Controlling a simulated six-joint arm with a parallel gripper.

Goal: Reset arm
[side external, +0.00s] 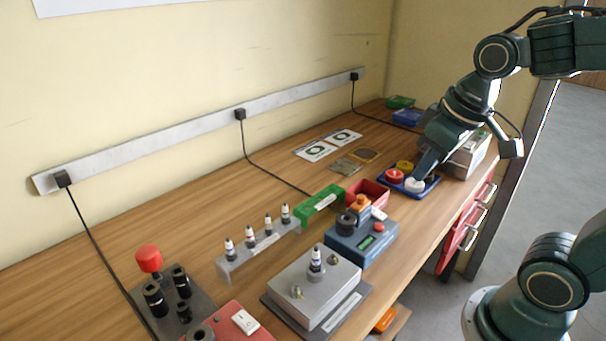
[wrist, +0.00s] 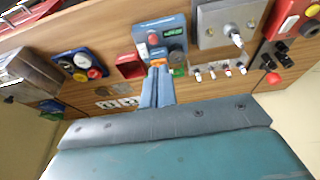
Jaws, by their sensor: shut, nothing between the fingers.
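My gripper (side external: 421,170) points down over the blue tray (side external: 428,190) at the right end of the bench. Its fingers are together with nothing between them. I cannot tell whether the tips touch the tray's white round piece. The wrist view shows my gripper (wrist: 158,74) as a narrow grey-blue pair of fingers, overlapping the view of the blue device (wrist: 168,27). A grey rack (side external: 228,270) holds several black-and-white aerators in a row. One more aerator (side external: 316,258) stands upright in the grey metal block (side external: 335,283).
The blue device also shows in the side view (side external: 373,243), beside a red bin (side external: 378,193) and a green box (side external: 323,203). A red emergency knob (side external: 149,259) and black holders stand at left. A grey box (side external: 468,158) stands close right of my gripper. The bench's back strip is mostly clear.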

